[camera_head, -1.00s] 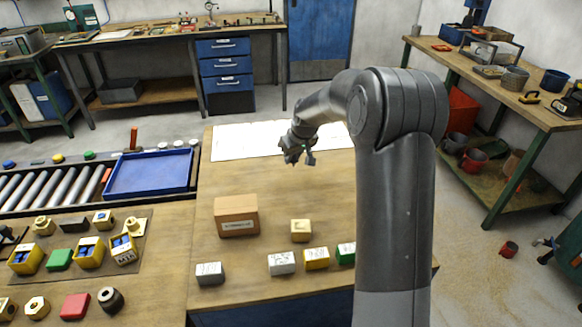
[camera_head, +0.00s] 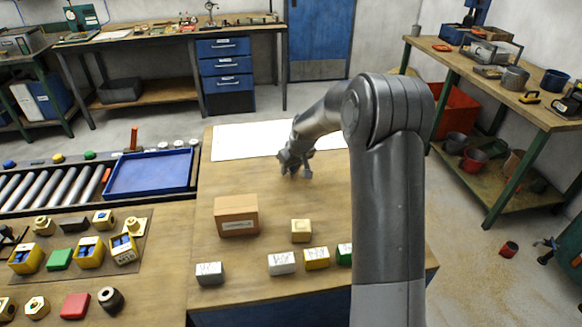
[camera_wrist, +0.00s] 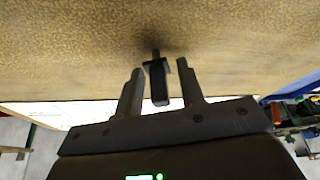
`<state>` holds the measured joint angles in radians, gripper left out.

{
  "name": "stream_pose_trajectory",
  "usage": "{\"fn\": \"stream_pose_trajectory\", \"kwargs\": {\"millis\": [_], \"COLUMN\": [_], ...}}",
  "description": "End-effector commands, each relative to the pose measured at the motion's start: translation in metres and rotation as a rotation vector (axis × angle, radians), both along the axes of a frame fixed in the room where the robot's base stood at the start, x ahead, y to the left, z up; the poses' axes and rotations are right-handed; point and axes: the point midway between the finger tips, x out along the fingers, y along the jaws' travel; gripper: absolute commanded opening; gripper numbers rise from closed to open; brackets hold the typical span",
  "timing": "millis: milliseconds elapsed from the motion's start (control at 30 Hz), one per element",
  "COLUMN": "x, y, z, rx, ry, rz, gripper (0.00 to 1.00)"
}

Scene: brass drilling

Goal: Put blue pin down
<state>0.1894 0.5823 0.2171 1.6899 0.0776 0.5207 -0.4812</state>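A dark pin-like piece (camera_wrist: 159,86) with a wider collar shows between the fingertips of my gripper (camera_wrist: 159,68) in the wrist view; its blue colour does not show there. The two fingers stand apart, with gaps beside the piece's body. Whether the fingertips touch its collar I cannot tell. A dark shadow lies on the wooden surface just beyond its tip. In the head view my gripper (camera_head: 296,171) hangs over the back part of the wooden table (camera_head: 225,180), near the white sheet; the piece is too small to make out there.
A white sheet (camera_head: 240,142) lies at the table's back edge. A cardboard box (camera_head: 236,215), a small beige block (camera_head: 301,231) and several labelled blocks stand nearer the front. A blue tray (camera_head: 150,174) is at the left. The tabletop between sheet and box is clear.

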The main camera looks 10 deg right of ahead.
Motion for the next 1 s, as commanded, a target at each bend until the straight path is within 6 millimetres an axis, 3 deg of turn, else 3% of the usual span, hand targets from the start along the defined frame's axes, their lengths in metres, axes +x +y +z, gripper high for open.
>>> {"fn": "stream_pose_trajectory", "kwargs": {"millis": [300, 467, 1000], "x": [0.0, -0.003, -0.038], "y": [0.0, -0.002, -0.016], "z": [0.001, 0.012, 0.104], "rx": [0.0, 0.0, 0.0], "ry": [0.0, -0.002, -0.002], "rz": [0.0, 0.0, 0.0], "gripper": [0.43, 0.43, 0.43]}}
